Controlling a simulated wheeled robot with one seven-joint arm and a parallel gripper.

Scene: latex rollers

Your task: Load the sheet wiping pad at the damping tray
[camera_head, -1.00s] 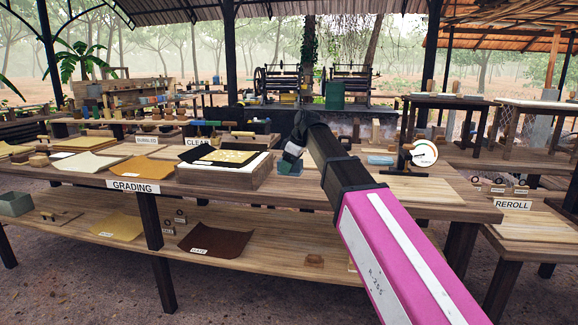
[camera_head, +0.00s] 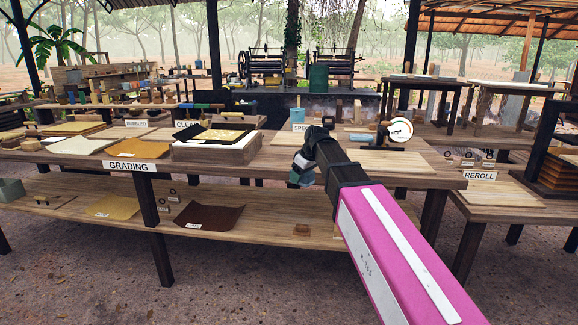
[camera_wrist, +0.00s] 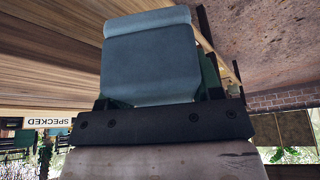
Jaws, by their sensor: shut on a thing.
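My gripper (camera_head: 303,170) is shut on a blue-grey pad (camera_wrist: 150,60), which fills the middle of the wrist view. In the head view only a small teal-grey part of the pad (camera_head: 294,177) shows at the end of my arm. The pad appears just in front of the grading table's front edge, and I cannot tell its height against the tabletop. I cannot pick out the damping tray for certain. A grey-green open box (camera_head: 11,190) stands on the lower shelf at the far left.
A reroll table (camera_head: 497,193) stands to the right. Bare ground (camera_head: 230,280) lies in front. Two roller machines (camera_head: 300,65) stand behind.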

